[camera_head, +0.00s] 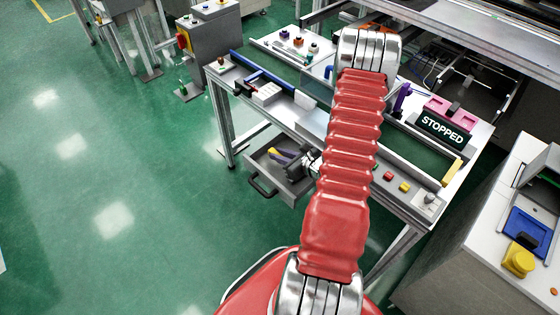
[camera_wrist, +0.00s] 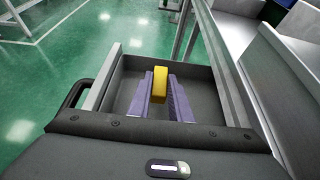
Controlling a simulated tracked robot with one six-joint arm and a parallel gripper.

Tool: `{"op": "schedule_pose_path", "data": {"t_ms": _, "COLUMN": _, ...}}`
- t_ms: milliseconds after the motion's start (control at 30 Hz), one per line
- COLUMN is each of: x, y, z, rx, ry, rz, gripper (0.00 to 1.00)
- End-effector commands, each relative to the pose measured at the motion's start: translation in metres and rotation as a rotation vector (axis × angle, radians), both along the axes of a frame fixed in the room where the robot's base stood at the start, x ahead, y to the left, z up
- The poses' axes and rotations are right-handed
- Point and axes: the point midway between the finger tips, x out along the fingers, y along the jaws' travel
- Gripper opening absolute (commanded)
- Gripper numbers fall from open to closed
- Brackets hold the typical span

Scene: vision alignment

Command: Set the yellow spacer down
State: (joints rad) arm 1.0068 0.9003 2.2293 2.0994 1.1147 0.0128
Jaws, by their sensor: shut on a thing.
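The yellow spacer (camera_wrist: 160,84) is a small upright block between the purple fingers of my gripper (camera_wrist: 161,98) in the wrist view. My gripper is shut on it. Spacer and fingers are over an open dark grey drawer (camera_wrist: 223,95) with a black handle (camera_wrist: 75,93). In the head view the spacer's yellow end (camera_head: 273,150) shows beside the purple fingers of my gripper (camera_head: 281,155), above the drawer (camera_head: 292,190) under the workbench. I cannot tell whether the spacer touches the drawer floor.
The workbench (camera_head: 225,77) stands above and behind the drawer. A "STOPPED" sign (camera_head: 443,130) and pink fixture (camera_head: 452,113) are on its right. A side table (camera_head: 460,270) at right carries a blue tray (camera_head: 527,228) and a yellow part (camera_head: 518,260). The green floor at left is clear.

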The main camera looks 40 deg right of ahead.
Motion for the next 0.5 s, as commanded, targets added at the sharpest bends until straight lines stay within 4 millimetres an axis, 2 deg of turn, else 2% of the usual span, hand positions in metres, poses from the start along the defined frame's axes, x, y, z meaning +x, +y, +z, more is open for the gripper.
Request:
{"op": "schedule_pose_path", "data": {"t_ms": 267, "x": -0.001, "y": 0.000, "z": -0.030, "rx": 0.004, "ry": 0.001, "rz": -0.002, "gripper": 0.00}}
{"op": "schedule_pose_path", "data": {"t_ms": 500, "x": -0.001, "y": -0.001, "z": -0.035, "rx": 0.000, "ry": 0.000, "rz": -0.002, "gripper": 0.00}}
